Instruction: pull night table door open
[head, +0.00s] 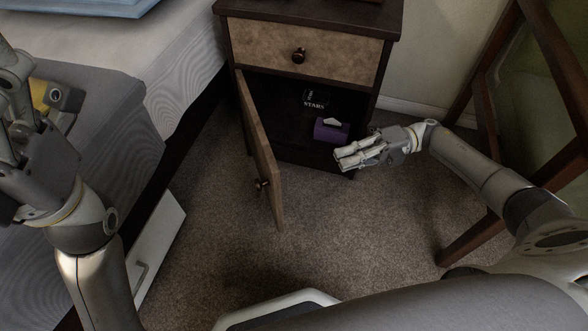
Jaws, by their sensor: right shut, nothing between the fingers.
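The night table (388,22) stands at the top middle of the head view, dark wood with a tan drawer above. Its door (255,150) is hinged on the left and stands swung well open toward me, with a dark round knob (262,184) on its face. My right gripper (345,160) is shut and empty, in front of the right side of the open compartment, apart from the door. My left gripper (15,115) is at the left edge, partly cut off by the frame; I cannot tell whether its fingers are open.
A purple tissue box (331,131) and a dark item with white lettering (315,103) are inside the compartment. A bed (165,55) is on the left. A wooden-framed piece (485,95) stands at the right. Carpet (330,225) in front of the door is clear.

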